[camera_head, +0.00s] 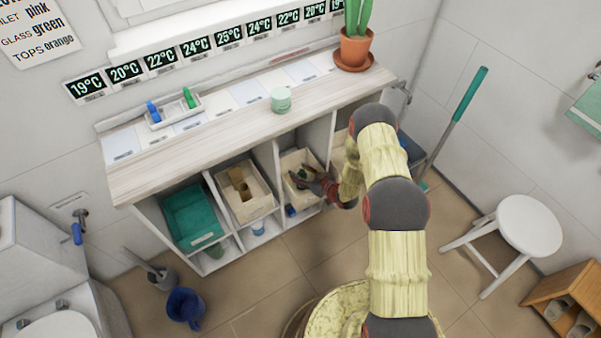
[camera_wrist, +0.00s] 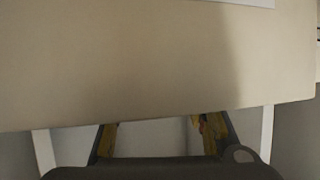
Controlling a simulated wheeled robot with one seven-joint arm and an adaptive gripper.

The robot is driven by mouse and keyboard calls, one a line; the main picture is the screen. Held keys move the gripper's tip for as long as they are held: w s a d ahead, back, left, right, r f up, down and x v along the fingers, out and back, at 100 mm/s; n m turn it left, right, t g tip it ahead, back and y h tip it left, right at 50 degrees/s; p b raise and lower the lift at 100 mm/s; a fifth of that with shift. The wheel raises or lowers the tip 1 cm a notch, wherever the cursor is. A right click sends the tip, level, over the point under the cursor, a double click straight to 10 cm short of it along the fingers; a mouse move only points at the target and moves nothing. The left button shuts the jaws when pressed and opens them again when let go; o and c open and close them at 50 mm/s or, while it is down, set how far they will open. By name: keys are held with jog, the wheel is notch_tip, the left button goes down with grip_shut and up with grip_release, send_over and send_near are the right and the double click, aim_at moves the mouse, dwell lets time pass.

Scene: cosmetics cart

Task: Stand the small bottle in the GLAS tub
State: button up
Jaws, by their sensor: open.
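A small green bottle (camera_head: 189,98) and a small blue bottle (camera_head: 153,112) stand in a white tray on top of the cart. My gripper (camera_head: 298,178) is open at a cream tub (camera_head: 289,158) in a lower compartment. Something small and green (camera_head: 303,173) shows at the fingers inside this tub; I cannot tell if it is a bottle. I cannot read GLAS on any tub.
A second cream tub (camera_head: 262,192) with brown contents and a green tub (camera_head: 197,238) stand in compartments to the left. A pale green jar (camera_head: 281,100) and a potted cactus (camera_head: 354,50) stand on the cart top. A white stool (camera_head: 530,225) is at right.

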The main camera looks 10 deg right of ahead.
jog(key=shift+r, duration=0.15)
jog(key=p+v, duration=0.4)
jog(key=v, duration=0.8)
